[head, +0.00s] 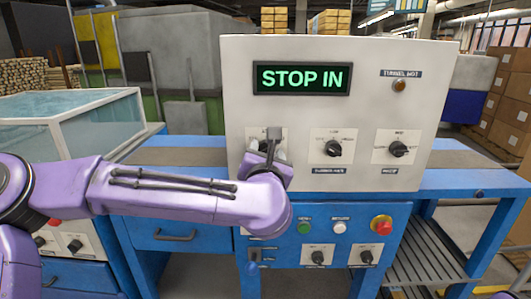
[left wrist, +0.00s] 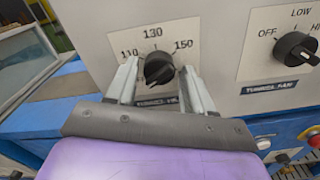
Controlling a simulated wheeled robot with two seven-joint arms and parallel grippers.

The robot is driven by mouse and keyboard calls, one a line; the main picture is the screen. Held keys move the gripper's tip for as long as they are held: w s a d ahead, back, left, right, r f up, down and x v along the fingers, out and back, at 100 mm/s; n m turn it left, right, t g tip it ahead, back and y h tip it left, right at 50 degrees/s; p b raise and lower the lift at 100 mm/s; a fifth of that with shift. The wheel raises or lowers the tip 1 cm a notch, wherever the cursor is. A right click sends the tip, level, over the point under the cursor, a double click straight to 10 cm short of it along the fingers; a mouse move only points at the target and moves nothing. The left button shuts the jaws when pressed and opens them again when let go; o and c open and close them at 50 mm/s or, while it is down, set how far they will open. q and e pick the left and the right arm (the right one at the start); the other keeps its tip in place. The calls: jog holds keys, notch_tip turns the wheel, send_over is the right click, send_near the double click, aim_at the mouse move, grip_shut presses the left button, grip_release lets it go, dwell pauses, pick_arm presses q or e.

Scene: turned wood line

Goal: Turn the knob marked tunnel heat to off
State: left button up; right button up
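The tunnel heat knob (left wrist: 158,68) is black, on a white plate with 110, 130 and 150 printed around it in the left wrist view. Its label below is partly covered by my gripper. I cannot tell clearly where its pointer is set. My left gripper (left wrist: 160,76) has one finger on each side of the knob, with a gap showing on both sides. In the head view my left gripper (head: 267,147) hides most of this knob at the left of the white panel (head: 300,55). My right gripper is not in view.
A tunnel fan knob (head: 333,148) and another black knob (head: 397,149) sit to the right. A lit display (head: 302,78) reads STOP IN. An amber lamp (head: 399,86) is labelled tunnel hot. A red stop button (head: 381,225) is on the blue lower panel.

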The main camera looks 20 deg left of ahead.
pick_arm(q)
jog(key=shift+o, duration=0.3)
jog(key=shift+s+r, duration=0.1)
jog(key=b+v, duration=0.1)
jog(key=v, duration=0.9)
jog(key=shift+s, duration=0.2)
